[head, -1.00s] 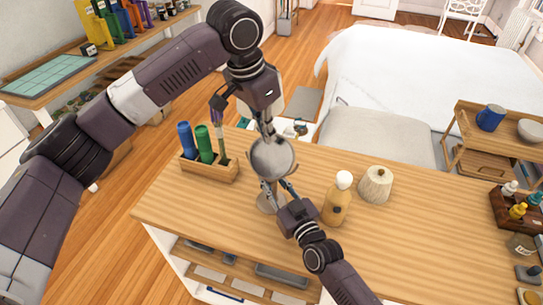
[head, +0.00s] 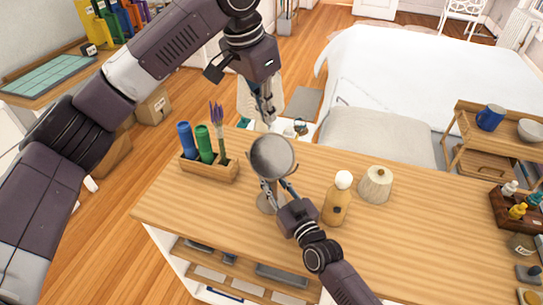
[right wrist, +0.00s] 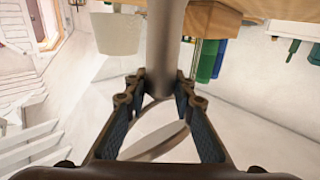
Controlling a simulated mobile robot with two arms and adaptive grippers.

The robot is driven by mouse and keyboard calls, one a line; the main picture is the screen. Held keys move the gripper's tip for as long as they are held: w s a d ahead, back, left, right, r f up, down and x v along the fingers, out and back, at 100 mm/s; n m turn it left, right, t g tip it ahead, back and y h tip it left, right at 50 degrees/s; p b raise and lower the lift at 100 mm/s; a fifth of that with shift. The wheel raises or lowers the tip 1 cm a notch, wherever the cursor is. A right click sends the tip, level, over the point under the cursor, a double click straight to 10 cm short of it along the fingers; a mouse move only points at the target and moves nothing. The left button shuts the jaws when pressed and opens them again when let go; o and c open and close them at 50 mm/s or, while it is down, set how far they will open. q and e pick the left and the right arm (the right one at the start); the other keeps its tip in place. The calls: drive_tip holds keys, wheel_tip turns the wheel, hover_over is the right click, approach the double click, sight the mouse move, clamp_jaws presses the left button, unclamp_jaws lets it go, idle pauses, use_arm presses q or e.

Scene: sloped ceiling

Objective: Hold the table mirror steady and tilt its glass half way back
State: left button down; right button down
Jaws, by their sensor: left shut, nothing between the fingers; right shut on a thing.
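The table mirror (head: 272,157) stands upright on the wooden counter, its round grey glass facing up toward my head camera and leaning back. Its round base (head: 266,203) is partly hidden by my right gripper. My right gripper (head: 273,184) is shut on the mirror's stem, below the glass; the right wrist view shows the stem (right wrist: 166,45) between the fingers (right wrist: 160,88). My left gripper (head: 268,120) is shut and empty, just beyond the glass's upper edge and apart from it.
The counter's middle right (head: 420,230) is clear.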

drive_tip(key=c, duration=1.5)
unclamp_jaws()
drive_tip(key=shift+c, duration=0.2)
drive_tip(key=v, duration=1.2)
drive_tip(key=shift+f, duration=0.1)
